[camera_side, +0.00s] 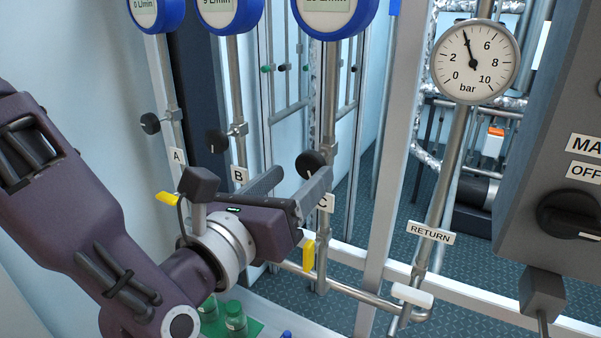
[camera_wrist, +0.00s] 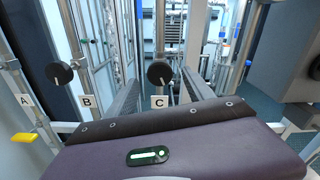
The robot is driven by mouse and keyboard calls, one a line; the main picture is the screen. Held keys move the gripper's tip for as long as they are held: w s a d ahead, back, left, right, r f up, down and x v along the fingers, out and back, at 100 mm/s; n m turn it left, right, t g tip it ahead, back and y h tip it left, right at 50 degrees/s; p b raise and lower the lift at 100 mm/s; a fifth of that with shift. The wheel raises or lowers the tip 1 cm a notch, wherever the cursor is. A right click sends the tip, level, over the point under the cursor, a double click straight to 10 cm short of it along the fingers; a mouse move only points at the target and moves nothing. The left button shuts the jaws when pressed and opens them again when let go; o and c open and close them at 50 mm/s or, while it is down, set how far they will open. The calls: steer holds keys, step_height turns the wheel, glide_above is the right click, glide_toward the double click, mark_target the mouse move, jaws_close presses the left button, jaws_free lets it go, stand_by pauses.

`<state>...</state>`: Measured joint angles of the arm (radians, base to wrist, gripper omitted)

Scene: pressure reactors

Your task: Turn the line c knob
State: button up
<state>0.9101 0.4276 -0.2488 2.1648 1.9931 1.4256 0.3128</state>
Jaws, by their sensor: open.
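The line C knob (camera_side: 311,165) is a round black knob on the pipe with the C label (camera_side: 325,203). In the wrist view, the knob (camera_wrist: 160,73) appears between the fingers, just above the C label (camera_wrist: 159,102). My gripper (camera_side: 304,174) is open, with one finger on each side of the knob as seen from the wrist. In the side view, the right finger overlaps the knob's lower edge. I cannot tell whether either finger touches it. My gripper also shows in the wrist view (camera_wrist: 160,82), with nothing held between its fingers.
The line B knob (camera_side: 217,141) and line A knob (camera_side: 150,123) are to the left. Blue flow meters (camera_side: 330,15) hang above. A pressure gauge (camera_side: 474,61), a RETURN pipe label (camera_side: 431,232) and a grey control box (camera_side: 555,150) stand to the right. Yellow-handled valves (camera_side: 309,254) sit below.

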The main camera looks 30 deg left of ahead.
mark_target(307, 168)
steer(key=m, duration=0.3)
steer(key=s+m, duration=0.1)
steer(key=m, duration=0.1)
steer(key=shift+s+m, duration=0.15)
steer(key=shift+m, duration=0.85)
steer(key=w, duration=0.7)
jaws_close()
